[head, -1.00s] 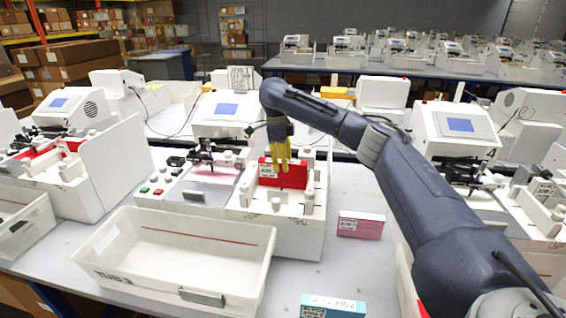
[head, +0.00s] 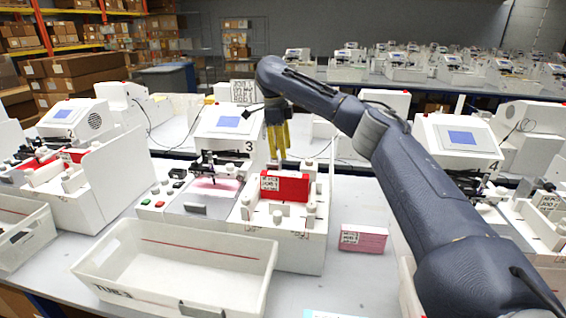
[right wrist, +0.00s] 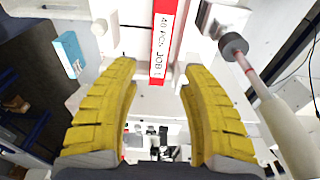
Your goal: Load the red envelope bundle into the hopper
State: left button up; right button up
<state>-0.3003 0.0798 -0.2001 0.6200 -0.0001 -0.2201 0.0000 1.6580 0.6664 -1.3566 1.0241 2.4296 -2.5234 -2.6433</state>
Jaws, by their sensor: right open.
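The red envelope bundle (head: 284,186) with a white printed label stands upright in the hopper (head: 262,218) of plotter 3, among its white posts. In the right wrist view the bundle (right wrist: 158,62) appears as a narrow red strip with a white label, just beyond the fingertips. My right gripper (head: 277,156) has yellow fingers and hangs above the bundle, apart from it. In the right wrist view the gripper (right wrist: 158,75) is open, with nothing between its fingers. My left gripper is not in view.
An empty white tub (head: 180,238) marked TUB 3 stands in front of the plotter. A pink bundle (head: 363,238) lies on the table to the right. A blue-edged bundle (right wrist: 70,54) lies near the tub. Another plotter (head: 455,145) stands at right.

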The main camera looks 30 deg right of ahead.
jog(key=shift+w+a+r, duration=0.1)
jog(key=shift+a+r, duration=0.05)
jog(key=shift+r, duration=1.15)
